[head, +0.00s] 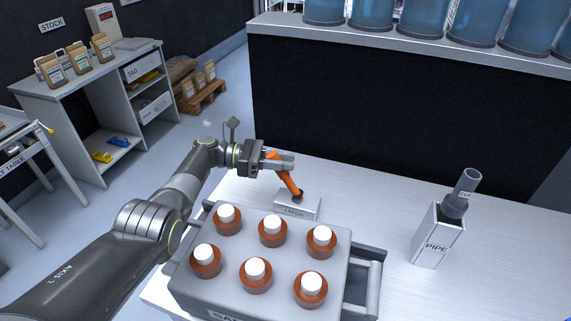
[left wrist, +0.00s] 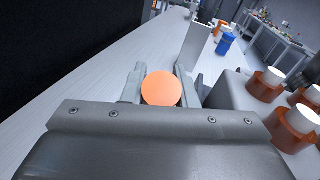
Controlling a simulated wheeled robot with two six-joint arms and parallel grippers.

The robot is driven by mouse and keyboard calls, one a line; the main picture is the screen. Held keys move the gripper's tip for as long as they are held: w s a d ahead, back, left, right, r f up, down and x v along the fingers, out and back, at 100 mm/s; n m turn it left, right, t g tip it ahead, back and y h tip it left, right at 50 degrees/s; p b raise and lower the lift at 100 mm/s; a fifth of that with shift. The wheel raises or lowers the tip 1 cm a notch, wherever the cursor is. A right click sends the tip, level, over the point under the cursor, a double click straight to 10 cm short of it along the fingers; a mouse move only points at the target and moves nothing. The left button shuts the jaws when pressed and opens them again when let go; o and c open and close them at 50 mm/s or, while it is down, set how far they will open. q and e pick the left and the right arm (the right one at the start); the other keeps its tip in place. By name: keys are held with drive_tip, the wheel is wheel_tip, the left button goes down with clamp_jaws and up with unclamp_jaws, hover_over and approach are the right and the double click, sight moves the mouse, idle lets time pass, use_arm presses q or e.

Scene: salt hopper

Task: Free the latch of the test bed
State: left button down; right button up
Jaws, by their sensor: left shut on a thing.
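An orange latch lever (head: 289,181) leans up and to the left from a grey block labelled LATCH (head: 297,207) on the white bench. My left gripper (head: 281,161) is shut on the upper end of the lever. In the left wrist view the lever's round orange end (left wrist: 161,89) sits between the two fingers (left wrist: 160,85). The lever's lower part is hidden there. My right gripper is in neither view.
A grey tray (head: 196,284) of white-capped orange bottles stands in front of the latch, with a handle at its right. A box labelled PIPE (head: 436,246) holds a grey tube (head: 461,190) at the right. The bench between is clear. A dark wall (head: 400,115) rises behind.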

use_arm(q)
drive_tip(key=shift+w+a+f+h+b, duration=0.15)
drive_tip(key=shift+a+f+h+b, duration=0.15)
drive_tip(key=shift+f+h+b, duration=0.15)
drive_tip(key=shift+a+r+b, duration=0.15)
drive_tip(key=shift+b, duration=0.15)
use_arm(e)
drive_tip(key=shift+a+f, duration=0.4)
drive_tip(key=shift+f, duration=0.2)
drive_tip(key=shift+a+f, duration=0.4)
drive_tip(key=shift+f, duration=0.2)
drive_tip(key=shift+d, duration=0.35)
use_arm(q)
drive_tip(key=c, duration=1.1)
unclamp_jaws()
drive_tip(key=shift+c, duration=0.2)
drive_tip(key=w+a+b, duration=0.2)
drive_tip(key=a+b, duration=0.5)
drive_tip(key=a, duration=1)
drive_tip(key=shift+w+a+b, duration=0.2)
drive_tip(key=shift+b, duration=0.1)
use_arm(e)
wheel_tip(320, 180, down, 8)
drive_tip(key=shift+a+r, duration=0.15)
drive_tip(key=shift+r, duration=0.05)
